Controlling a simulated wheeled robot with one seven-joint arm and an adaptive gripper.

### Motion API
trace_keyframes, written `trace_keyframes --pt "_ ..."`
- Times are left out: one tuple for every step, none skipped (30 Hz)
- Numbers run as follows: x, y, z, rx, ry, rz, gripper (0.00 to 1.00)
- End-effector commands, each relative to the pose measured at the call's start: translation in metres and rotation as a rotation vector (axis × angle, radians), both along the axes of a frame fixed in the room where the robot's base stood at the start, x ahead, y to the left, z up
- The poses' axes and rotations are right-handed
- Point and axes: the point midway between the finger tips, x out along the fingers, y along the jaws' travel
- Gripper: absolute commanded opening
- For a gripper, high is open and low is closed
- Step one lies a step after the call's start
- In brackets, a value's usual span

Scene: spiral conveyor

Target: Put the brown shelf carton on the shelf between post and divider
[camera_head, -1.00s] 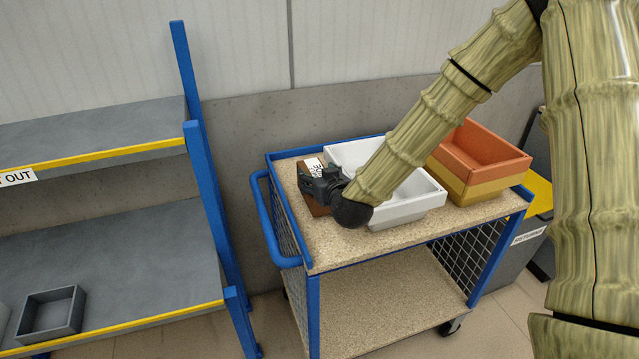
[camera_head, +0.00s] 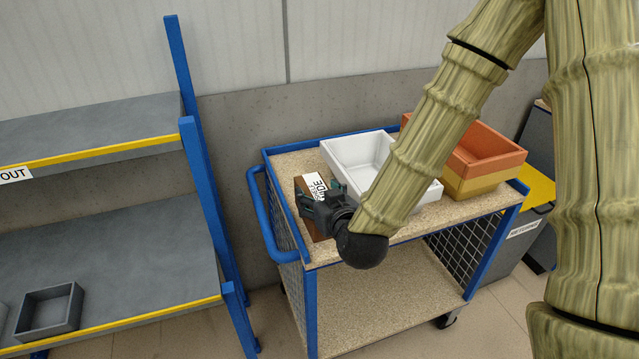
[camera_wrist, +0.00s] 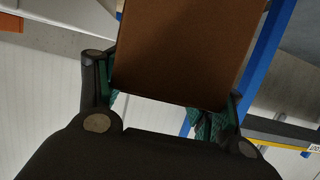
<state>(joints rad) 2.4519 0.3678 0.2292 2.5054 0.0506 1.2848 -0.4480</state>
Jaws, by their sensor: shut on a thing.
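The brown shelf carton (camera_head: 305,187), with a white label on top, is at the left end of the cart, beside the white bin. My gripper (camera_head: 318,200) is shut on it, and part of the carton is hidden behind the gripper. In the wrist view the carton (camera_wrist: 185,50) fills the space between the two fingers of my gripper (camera_wrist: 165,100). I cannot tell whether the carton touches the cart top. The shelf (camera_head: 110,255) stands at the left, with a blue post (camera_head: 208,195) at its right end. No divider is clearly visible.
The cart (camera_head: 400,255) has a blue handle (camera_head: 265,225) on its left. A white bin (camera_head: 350,155) and stacked orange and yellow bins (camera_head: 480,155) stand on it. A grey bin (camera_head: 48,310) sits on the lower shelf, whose middle and right are clear.

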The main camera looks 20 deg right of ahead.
Motion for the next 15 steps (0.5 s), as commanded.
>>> trace_keyframes --pt "-0.005 0.001 0.005 -0.001 0.002 0.001 0.28" --pt "-0.004 0.001 0.006 -0.001 0.002 0.000 0.28" --pt "-0.004 0.001 0.006 -0.001 0.002 0.000 0.28" --pt "-0.005 0.002 0.006 -0.001 0.002 0.000 0.28" --pt "-0.005 0.002 0.006 -0.001 0.002 0.000 0.28" --pt "-0.006 0.002 0.007 -0.002 0.002 0.001 0.28" --pt "-0.007 0.002 0.007 -0.002 0.003 0.000 0.28" --pt "-0.007 0.002 0.007 -0.003 0.003 -0.001 0.28" --pt "-0.008 0.002 0.008 -0.003 0.003 -0.001 0.27" --pt "-0.009 0.002 0.007 -0.003 0.004 -0.001 0.27" --pt "-0.010 0.003 0.008 -0.004 0.003 -0.001 0.27" --pt "-0.011 0.003 0.008 -0.004 0.002 -0.001 0.27" --pt "-0.012 0.003 0.007 -0.004 0.003 -0.001 0.27" --pt "-0.013 0.003 0.008 -0.004 0.002 -0.001 0.27" --pt "-0.014 0.004 0.008 -0.004 0.002 -0.001 0.27"
